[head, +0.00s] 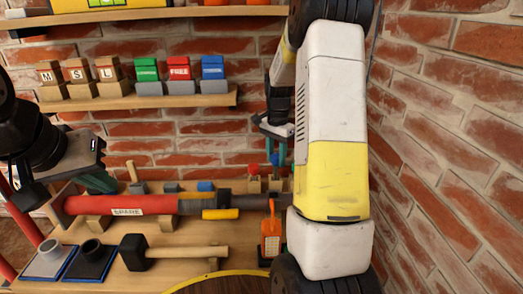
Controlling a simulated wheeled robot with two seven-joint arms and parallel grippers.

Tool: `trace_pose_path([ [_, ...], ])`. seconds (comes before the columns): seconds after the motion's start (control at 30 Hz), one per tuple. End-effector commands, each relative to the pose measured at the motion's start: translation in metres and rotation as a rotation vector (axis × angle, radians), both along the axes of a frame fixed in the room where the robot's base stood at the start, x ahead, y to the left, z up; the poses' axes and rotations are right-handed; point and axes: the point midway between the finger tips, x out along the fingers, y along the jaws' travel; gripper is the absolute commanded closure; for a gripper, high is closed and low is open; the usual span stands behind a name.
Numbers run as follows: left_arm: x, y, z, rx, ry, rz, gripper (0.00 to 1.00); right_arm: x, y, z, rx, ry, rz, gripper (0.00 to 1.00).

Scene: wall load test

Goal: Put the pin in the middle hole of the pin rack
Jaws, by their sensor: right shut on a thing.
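My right gripper (276,150) has teal fingers pointing down over the back right of the bench. Just below is a small wooden block (265,186), which looks like the pin rack. A red ball-topped piece (254,169) stands at its left end. The middle hole cannot be made out, and I cannot tell whether the held pin touches the rack. My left gripper (99,183) hangs at the left above the red cylinder; its opening is unclear.
A red cylinder labelled SPANE (120,205) lies across the bench. A hammer (170,252), an orange tagged item (271,240) and two socket blocks (50,260) lie in front. A shelf (140,101) with lettered and coloured blocks is on the brick wall. A brick side wall (450,150) stands close right.

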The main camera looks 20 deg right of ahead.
Motion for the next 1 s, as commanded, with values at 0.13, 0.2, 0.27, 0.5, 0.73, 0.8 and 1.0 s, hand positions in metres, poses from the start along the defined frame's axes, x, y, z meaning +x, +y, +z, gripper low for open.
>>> trace_pose_path([
  [0.13, 0.0, 0.0, 0.0, 0.0, 0.0, 0.0, 1.0, 0.0, 0.0, 0.0, 0.0, 0.0, 0.0, 1.0],
  [0.2, 0.0, 0.0, 0.0, 0.0, 0.0, 0.0, 1.0, 0.0, 0.0, 0.0, 0.0, 0.0, 0.0, 1.0],
  [0.27, 0.0, 0.0, 0.0, 0.0, 0.0, 0.0, 1.0, 0.0, 0.0, 0.0, 0.0, 0.0, 0.0, 1.0],
  [0.5, 0.0, 0.0, 0.0, 0.0, 0.0, 0.0, 1.0, 0.0, 0.0, -0.002, 0.0, 0.0, 0.0, 1.0],
  [0.73, 0.0, 0.0, 0.0, 0.0, 0.0, 0.0, 1.0, 0.0, 0.0, -0.008, 0.0, 0.001, 0.0, 1.0],
  [0.8, 0.0, 0.0, 0.0, 0.0, 0.0, 0.0, 1.0, 0.0, 0.0, -0.011, 0.0, 0.001, 0.0, 1.0],
  [1.0, 0.0, 0.0, 0.0, 0.0, 0.0, 0.0, 1.0, 0.0, 0.0, -0.015, 0.0, 0.001, 0.0, 1.0],
])
